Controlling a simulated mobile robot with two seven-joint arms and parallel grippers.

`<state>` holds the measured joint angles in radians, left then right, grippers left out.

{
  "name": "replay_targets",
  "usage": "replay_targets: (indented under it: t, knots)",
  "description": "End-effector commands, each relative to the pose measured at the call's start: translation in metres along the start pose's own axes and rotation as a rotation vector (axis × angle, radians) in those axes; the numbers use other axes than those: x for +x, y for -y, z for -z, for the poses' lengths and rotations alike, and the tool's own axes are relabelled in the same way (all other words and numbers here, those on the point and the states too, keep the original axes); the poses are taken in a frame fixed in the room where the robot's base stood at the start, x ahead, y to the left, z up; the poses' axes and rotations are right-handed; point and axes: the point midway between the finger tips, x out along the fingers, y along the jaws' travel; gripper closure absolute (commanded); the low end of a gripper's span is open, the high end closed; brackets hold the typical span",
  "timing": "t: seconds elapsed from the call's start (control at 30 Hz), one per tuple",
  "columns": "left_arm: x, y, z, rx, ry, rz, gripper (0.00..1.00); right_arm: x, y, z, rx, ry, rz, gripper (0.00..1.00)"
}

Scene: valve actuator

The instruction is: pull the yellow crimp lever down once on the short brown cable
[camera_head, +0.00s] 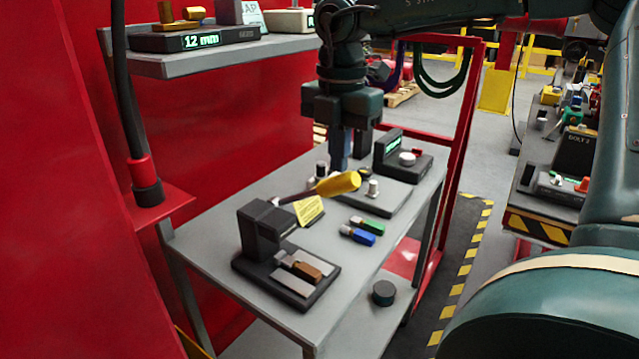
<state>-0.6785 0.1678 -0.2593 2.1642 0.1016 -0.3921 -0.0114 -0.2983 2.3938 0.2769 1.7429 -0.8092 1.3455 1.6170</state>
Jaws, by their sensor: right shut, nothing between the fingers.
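The dark crimp press (262,228) stands on the near part of the grey bench. Its lever runs out to the right and slightly up, ending in a yellow handle (338,184). A short brown cable piece (308,271) lies on the press base, between pale metal strips. My right gripper (340,166) comes from above with its fingers pointing down, shut and empty. Its tips appear just above or behind the yellow handle; I cannot tell whether they touch it. My left gripper is not in view.
A yellow tag (310,211) stands beside the press. Green and blue connectors (358,232) lie right of it. A device with a lit display (402,158) and a knobbed plate (385,196) are at the back. A shelf (200,62) hangs above left. A dark round puck (383,293) is near the front.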

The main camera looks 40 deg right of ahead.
Motion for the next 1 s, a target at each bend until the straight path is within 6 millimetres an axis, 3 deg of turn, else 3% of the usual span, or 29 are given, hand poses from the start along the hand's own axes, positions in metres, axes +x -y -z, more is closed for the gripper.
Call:
replay_targets:
  t: [0.6, 1.0]
  knots:
    - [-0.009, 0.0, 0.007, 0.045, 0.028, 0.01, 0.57, -0.033, 0.0, 0.0, 0.0, 0.001, 0.0, 1.0]
    - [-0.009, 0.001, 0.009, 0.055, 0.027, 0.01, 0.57, -0.036, 0.0, 0.0, 0.0, 0.0, 0.0, 1.0]
